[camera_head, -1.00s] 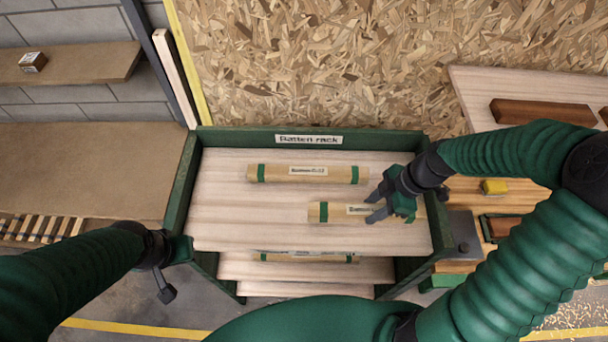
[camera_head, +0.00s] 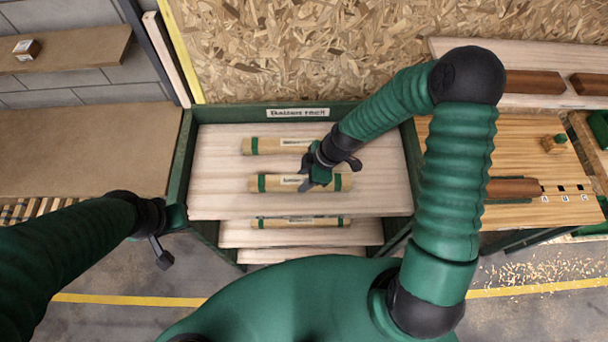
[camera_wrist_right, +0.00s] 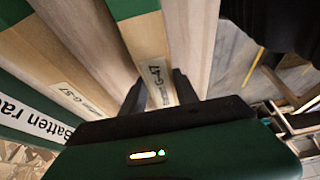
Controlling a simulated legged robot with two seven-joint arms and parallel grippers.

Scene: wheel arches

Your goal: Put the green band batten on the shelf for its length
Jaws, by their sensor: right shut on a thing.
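The green band batten (camera_head: 268,183), pale wood with green bands and a white label, lies lengthwise at the top shelf (camera_head: 225,200) of the batten rack. My right gripper (camera_head: 312,181) is shut on it near its middle. In the right wrist view the batten (camera_wrist_right: 147,38) runs between the two fingers (camera_wrist_right: 158,92), its label ending in what looks like G-47. I cannot tell whether it touches the board. A similar batten (camera_head: 262,146) lies behind it, roughly parallel and apart. My left gripper (camera_head: 163,255) hangs left of the rack; its jaws are unclear.
Another banded batten (camera_head: 285,223) lies on a lower shelf (camera_head: 240,238). The rack's green frame (camera_head: 184,165) borders the shelf. A workbench (camera_head: 455,190) with a dark red piece (camera_head: 513,187) stands right. The top shelf's left part is clear.

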